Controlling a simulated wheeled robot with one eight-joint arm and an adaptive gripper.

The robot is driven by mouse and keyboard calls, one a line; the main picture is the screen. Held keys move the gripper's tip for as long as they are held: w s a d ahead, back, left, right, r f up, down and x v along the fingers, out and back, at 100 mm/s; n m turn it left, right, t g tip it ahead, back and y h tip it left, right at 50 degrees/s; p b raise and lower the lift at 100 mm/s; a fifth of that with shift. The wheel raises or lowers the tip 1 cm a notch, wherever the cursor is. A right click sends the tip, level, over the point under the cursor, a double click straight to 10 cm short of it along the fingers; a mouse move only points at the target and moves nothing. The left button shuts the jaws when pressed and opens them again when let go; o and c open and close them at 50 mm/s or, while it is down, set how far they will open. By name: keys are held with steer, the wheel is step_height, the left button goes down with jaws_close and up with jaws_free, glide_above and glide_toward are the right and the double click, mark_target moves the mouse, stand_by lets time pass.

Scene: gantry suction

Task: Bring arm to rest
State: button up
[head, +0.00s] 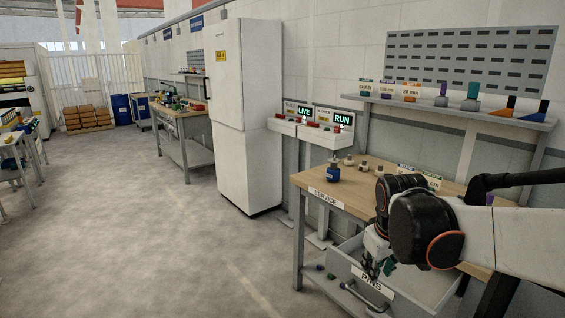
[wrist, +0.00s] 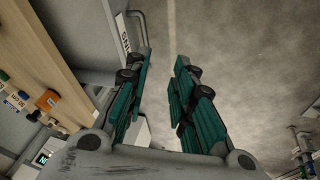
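My gripper (head: 372,268) hangs in front of the service bench (head: 353,198), close to the handle of the open drawer labelled PINS (head: 372,283). In the wrist view my gripper (wrist: 160,75) shows two teal-padded fingers standing apart with nothing between them, only floor behind. The drawer's handle (wrist: 141,30) lies beyond the left finger in that view; I cannot tell whether they touch. My arm reaches in from the right in the head view and hides part of the bench and drawer.
A blue-based part (head: 333,173) and several small fittings stand on the bench top. A shelf (head: 450,112) with nozzles is above it. Two control boxes reading LIVE and RUN (head: 342,120) stand beside a white cabinet (head: 243,115). The floor (head: 150,240) to the left is clear.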

steer(key=s+a+m+t+y, duration=0.1)
steer(key=s+a+m+t, duration=0.1)
steer(key=s, duration=1.6)
steer(key=shift+s+r+m+t, duration=0.25)
steer(key=shift+m+t, duration=0.35)
steer(key=shift+m, duration=0.5)
